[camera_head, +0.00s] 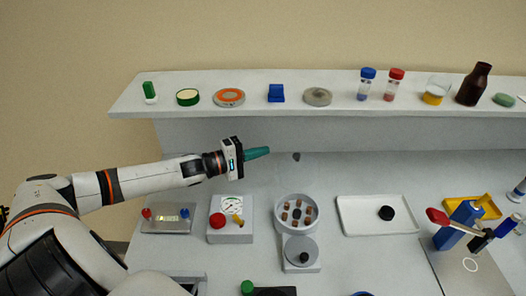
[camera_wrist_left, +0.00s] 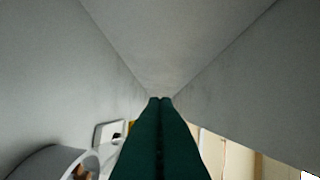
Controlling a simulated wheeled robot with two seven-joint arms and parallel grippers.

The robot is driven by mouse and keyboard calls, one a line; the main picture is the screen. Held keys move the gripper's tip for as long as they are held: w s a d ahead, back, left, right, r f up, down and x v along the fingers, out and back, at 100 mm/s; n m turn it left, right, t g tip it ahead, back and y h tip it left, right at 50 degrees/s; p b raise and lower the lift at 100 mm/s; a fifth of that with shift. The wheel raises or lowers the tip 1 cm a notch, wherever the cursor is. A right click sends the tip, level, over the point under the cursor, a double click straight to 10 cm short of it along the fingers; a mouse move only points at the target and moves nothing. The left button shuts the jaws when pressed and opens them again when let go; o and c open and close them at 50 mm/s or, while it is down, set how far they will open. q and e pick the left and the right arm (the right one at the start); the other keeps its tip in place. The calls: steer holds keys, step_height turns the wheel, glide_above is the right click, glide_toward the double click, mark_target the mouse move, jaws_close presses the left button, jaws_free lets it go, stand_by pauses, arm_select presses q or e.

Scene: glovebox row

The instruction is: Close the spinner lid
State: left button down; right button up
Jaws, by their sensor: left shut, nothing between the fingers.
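The spinner (camera_head: 297,226) stands mid-bench, its round bowl open and several brown pieces showing in a ring inside. A grey disc with a dark knob (camera_head: 300,250), which looks like its lid, lies at the near side of the bowl, not over it. My left gripper (camera_head: 268,151) has teal fingers shut with nothing between them. It points right, behind and left of the bowl, apart from the spinner. The left wrist view shows the shut fingers (camera_wrist_left: 160,100) and part of a round grey rim at lower left. My right gripper is not in view.
A shelf (camera_head: 340,116) with bottles and jars runs along the back. Left of the spinner are a gauge box (camera_head: 217,232) and a flat device (camera_head: 165,226). Right are a white tray (camera_head: 352,229) with a black piece and a blue block (camera_head: 459,226) with tools.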

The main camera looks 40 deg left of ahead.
mark_target(296, 169)
arm_select(q)
steer(key=p+x, duration=0.1)
steer(key=x, duration=0.7)
steer(key=s+d+p, duration=0.2)
steer(key=s, duration=0.1)
steer(key=shift+s+d+r, duration=0.1)
steer(key=shift+d+r, duration=0.15)
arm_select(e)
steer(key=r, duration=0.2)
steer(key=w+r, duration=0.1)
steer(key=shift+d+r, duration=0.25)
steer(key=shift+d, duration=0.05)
arm_select(q)
steer(key=shift+s, duration=0.1)
